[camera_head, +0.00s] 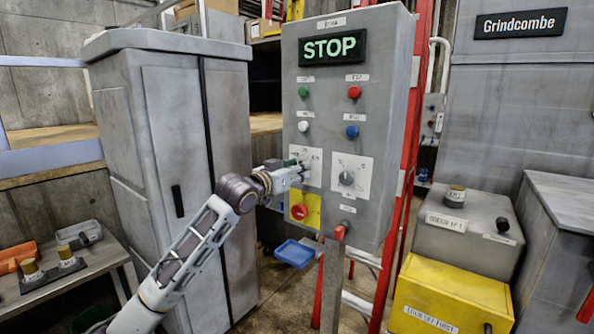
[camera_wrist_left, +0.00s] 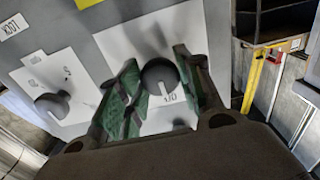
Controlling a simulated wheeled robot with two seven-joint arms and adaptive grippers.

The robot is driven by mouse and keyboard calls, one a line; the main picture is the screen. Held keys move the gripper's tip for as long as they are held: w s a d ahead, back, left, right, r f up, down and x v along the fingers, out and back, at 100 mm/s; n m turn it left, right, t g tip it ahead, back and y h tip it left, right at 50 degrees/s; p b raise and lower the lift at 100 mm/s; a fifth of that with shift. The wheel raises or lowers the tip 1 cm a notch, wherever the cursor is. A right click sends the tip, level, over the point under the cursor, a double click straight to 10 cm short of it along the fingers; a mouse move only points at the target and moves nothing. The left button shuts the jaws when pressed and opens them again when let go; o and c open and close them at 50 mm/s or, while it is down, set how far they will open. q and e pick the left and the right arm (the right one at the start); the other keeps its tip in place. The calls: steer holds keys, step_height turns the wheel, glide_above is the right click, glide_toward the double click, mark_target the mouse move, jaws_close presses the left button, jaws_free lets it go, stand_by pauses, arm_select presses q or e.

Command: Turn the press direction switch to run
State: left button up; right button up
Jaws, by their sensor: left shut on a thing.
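The grey control panel (camera_head: 330,215) stands upright in the middle of the head view. My left gripper (camera_head: 303,170) reaches it from the left, at the left white switch plate (camera_head: 313,158). In the left wrist view the green fingers of my left gripper (camera_wrist_left: 158,92) are on both sides of a dark round switch knob (camera_wrist_left: 160,75), shut on it. The knob's setting and most plate lettering are hidden or too blurred to read. In the head view the gripper covers this knob. My right gripper is not in view.
A lit green STOP display (camera_head: 332,48) tops the panel. A second rotary knob (camera_head: 346,178) sits close right; it also shows in the wrist view (camera_wrist_left: 52,103). A red emergency button (camera_head: 299,212) is just below my gripper. A grey cabinet (camera_head: 165,150) stands left.

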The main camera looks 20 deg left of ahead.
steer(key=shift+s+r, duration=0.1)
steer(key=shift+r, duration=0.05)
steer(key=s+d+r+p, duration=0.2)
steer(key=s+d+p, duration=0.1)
arm_select(q)
steer(key=m+p, duration=0.6)
steer(key=m, duration=0.4)
steer(key=shift+p, duration=0.3)
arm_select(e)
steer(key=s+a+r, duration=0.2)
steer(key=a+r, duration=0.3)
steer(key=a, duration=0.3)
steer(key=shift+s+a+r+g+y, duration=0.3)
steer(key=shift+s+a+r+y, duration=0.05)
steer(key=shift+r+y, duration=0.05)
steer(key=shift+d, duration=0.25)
